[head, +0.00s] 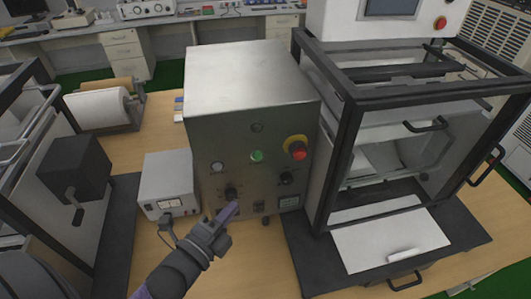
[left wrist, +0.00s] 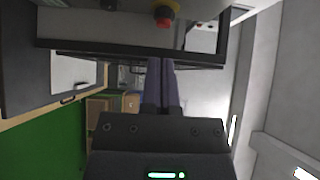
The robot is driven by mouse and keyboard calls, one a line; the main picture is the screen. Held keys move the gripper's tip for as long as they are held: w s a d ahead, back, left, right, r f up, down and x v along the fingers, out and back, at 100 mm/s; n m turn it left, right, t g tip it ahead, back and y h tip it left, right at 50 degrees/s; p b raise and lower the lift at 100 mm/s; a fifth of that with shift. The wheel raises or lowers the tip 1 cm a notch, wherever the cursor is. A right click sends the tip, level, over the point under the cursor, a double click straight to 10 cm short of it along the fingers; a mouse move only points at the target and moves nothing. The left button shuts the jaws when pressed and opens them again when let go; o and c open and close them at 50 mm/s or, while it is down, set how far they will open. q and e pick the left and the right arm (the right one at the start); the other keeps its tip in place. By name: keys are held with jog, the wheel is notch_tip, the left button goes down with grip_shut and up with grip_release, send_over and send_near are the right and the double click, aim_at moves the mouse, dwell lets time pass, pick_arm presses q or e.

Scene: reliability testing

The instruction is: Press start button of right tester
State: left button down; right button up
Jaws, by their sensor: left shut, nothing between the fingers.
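A metal control box (head: 250,85) stands on the table directly left of the right tester (head: 345,130), a black-framed machine. Its front carries a green button (head: 256,156), a red button on a yellow ring (head: 297,147) and dark knobs. My left gripper (head: 231,210) is shut and empty, its purple fingertips in front of the lower box face, below and left of the green button. In the left wrist view, the shut fingers (left wrist: 161,65) point toward a dark bar, with a red button on yellow (left wrist: 163,15) beyond. I cannot see contact. My right gripper is out of view.
A small white power unit (head: 168,185) with a cable stands left of the box. Another black-framed machine (head: 75,165) is at far left, with a paper roll (head: 98,107) behind it. A white panel (head: 390,240) lies at the right tester's front.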

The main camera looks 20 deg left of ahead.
pick_arm(q)
send_near(261, 157)
jog(key=w+d, duration=0.2)
jog(key=d, duration=0.1)
jog(key=w, duration=0.1)
jog(key=w+a, duration=0.1)
jog(key=w, duration=0.1)
jog(key=w+a, duration=0.1)
jog(key=shift+w, duration=0.3)
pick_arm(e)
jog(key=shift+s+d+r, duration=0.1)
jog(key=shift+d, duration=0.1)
